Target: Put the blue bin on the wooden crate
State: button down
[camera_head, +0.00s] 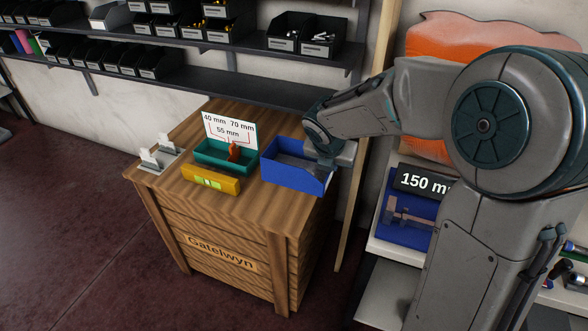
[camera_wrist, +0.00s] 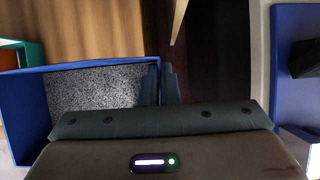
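The blue bin (camera_head: 292,178) is at the right end of the wooden crate's top (camera_head: 188,187), level, with its right side at or slightly past the crate's edge. I cannot tell whether its base touches the wood. In the wrist view the bin (camera_wrist: 22,112) shows a speckled grey inside. My gripper (camera_head: 322,163) is at its right wall. In the wrist view the two fingers (camera_wrist: 160,86) are close together on either side of that wall and look closed on it; the wall between them is mostly hidden.
On the crate, a green bin (camera_head: 215,162) with a size sign stands left of the blue bin. A yellow level (camera_head: 210,180) lies in front, and a grey holder (camera_head: 153,165) is at the left. Another blue bin (camera_head: 400,232), labelled 150 mm, sits on the right shelf.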

aim_at(305, 167)
jog(key=w+a+f+b, duration=0.1)
jog(key=w+f, duration=0.1)
jog(key=w, duration=0.1)
jog(key=w+a+f+b, duration=0.1)
jog(key=w+a+f, duration=0.1)
jog(key=w+a+f+b, duration=0.1)
jog(key=w+f, duration=0.1)
jog(key=w, duration=0.1)
jog(key=shift+w+a, duration=0.3)
jog(key=shift+f+b, duration=1.1)
jog(key=shift+f, duration=0.9)
jog(key=shift+f, duration=0.15)
jog(key=c, duration=1.7)
grip_release()
jog(key=shift+a+r, duration=0.1)
jog(key=shift+r, duration=0.45)
jog(key=p+v, duration=0.4)
jog(key=v, duration=0.7)
jog(key=shift+s+r, duration=0.1)
jog(key=shift+s, duration=0.1)
